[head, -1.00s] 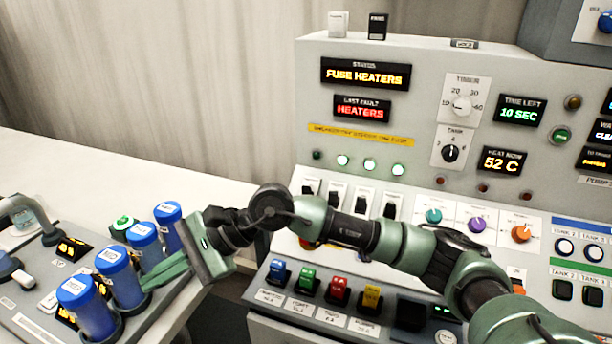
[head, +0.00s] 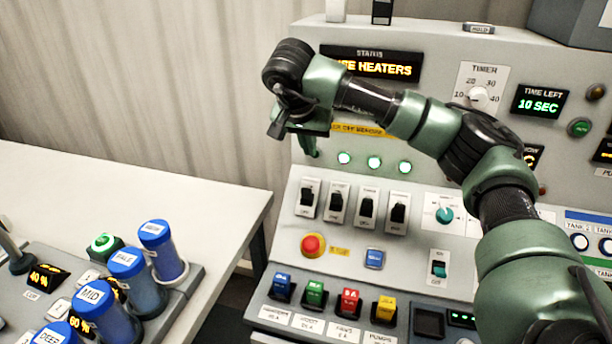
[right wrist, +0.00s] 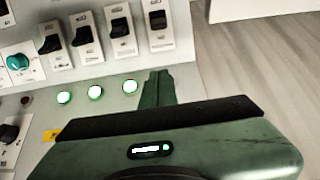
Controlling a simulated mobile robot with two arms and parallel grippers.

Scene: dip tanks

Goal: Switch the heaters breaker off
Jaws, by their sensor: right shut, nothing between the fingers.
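A row of several black breaker switches on white plates (head: 366,207) sits on the sloped panel. Their small labels are too blurred to read, so I cannot tell for certain which is the heaters breaker. The leftmost breaker switch (head: 307,196) shows at the right end of the row in the right wrist view (right wrist: 158,20). My right gripper (head: 308,146) is shut and empty, in front of the upright panel, above and apart from the leftmost switch. It also shows in the right wrist view (right wrist: 157,88). My left gripper is not in view.
A status display (head: 385,65), partly hidden by my right arm, reads "HEATERS" at its end. A red button (head: 313,245) and coloured fuses (head: 314,290) lie below the switches. Blue-capped cylinders (head: 98,305) stand at lower left. The white table (head: 100,190) has bare space.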

